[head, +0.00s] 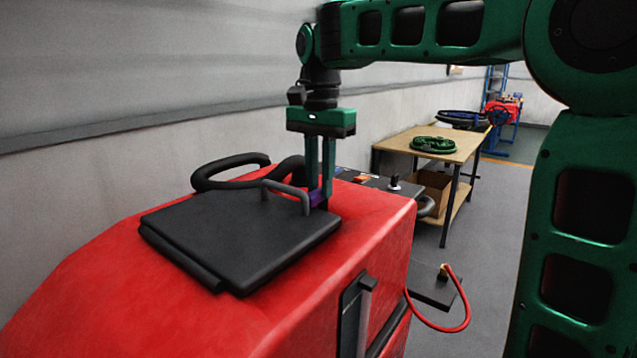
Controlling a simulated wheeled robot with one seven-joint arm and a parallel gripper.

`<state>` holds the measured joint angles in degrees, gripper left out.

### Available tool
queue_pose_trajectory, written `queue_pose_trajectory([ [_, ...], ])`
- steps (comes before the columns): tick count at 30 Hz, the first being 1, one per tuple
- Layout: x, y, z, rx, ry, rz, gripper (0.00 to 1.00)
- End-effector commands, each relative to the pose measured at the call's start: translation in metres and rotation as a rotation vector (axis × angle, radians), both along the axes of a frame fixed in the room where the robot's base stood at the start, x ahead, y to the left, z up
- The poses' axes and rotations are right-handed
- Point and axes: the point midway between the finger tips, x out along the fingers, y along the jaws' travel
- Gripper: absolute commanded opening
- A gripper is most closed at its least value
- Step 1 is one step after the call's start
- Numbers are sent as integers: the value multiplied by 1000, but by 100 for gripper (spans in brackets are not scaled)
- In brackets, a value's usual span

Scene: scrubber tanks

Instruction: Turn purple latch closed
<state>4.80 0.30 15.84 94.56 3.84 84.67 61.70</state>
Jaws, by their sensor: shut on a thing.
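The purple latch (316,197) shows as a small purple piece at the right back of the black lid (240,232), on top of the red scrubber machine (372,222). My gripper (321,195) points straight down over it. Its two fingers are close together and shut on the latch, which they partly hide. The lid lies flat on the red body. A grey lid handle (286,192) stands up just left of the fingers. I cannot tell the latch's exact angle.
A black hose (232,172) curves behind the lid. A control panel with a knob (394,182) lies right of the gripper. A red hose (465,312) loops at the machine's right side. A wooden table (463,143) stands behind; grey wall at left.

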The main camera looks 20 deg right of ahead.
Motion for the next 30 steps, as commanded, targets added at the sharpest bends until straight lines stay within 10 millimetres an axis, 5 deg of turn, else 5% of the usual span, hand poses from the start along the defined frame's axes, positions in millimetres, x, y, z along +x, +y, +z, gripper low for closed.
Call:
queue_pose_trajectory([
  [19, 4, 4, 3, 3, -15, -41, 0],
  [20, 4, 4, 3, 2, -16, -41, 22],
  [22, 3, 4, 3, 3, -14, -41, 37],
  [30, 2, 2, 2, 1, -8, -44, 37],
])
